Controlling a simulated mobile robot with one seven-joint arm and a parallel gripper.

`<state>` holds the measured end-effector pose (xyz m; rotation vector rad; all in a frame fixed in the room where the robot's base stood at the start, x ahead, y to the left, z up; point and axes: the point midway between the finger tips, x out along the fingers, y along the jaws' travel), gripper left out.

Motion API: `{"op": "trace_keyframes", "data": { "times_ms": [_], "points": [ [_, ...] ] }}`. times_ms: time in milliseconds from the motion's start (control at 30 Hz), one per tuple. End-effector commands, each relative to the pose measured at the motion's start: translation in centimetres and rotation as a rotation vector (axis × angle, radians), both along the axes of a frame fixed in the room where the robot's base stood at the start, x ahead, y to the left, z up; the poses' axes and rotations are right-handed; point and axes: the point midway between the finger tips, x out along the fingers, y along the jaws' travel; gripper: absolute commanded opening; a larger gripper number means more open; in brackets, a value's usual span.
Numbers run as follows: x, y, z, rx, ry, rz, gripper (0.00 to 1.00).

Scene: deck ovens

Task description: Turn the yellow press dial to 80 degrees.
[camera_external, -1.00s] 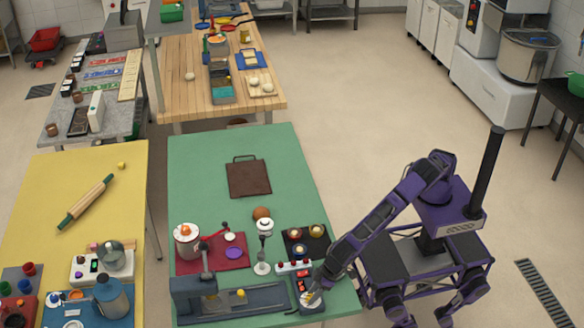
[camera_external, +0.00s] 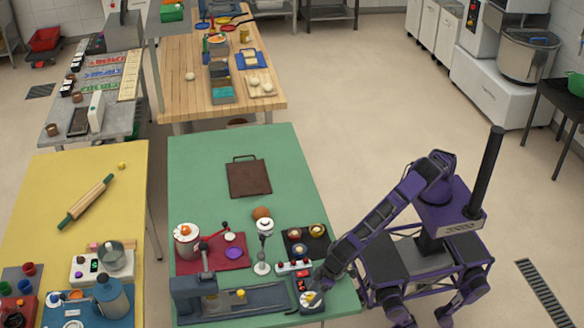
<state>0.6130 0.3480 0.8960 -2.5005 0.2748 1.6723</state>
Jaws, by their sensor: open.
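A small control box (camera_external: 303,283) with a red display stands at the front right corner of the green table. On its near end is a pale round dial face with a small yellow part (camera_external: 310,297), which I take to be the yellow press dial. Its angle is too small to read. My gripper (camera_external: 316,290) reaches down from the right, right at the dial, and partly hides it. The jaws are open; whether they touch the dial I cannot tell. A grey press-like machine (camera_external: 190,287) with a long dark bed stands to the left.
A row of red and white buttons (camera_external: 293,267) lies just behind the box. A tall white-topped stand (camera_external: 264,245) and a black tray (camera_external: 318,240) of round items are close behind. A brown board (camera_external: 248,178) lies farther back on the green table (camera_external: 200,150).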

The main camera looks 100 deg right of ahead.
Motion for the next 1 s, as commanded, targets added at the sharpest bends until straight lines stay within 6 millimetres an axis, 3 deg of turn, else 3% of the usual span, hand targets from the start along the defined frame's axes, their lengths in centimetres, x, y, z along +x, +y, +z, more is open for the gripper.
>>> {"op": "trace_keyframes", "data": {
  "times_ms": [600,800,1000],
  "points": [
    [-5.1,1.2,12.6,0.002,-0.002,0.001,0.71],
    [-6.0,1.4,15.0,0.0,-0.001,0.001,0.71],
    [-6.3,1.4,15.6,-0.001,0.0,0.001,0.71]
  ]
}}
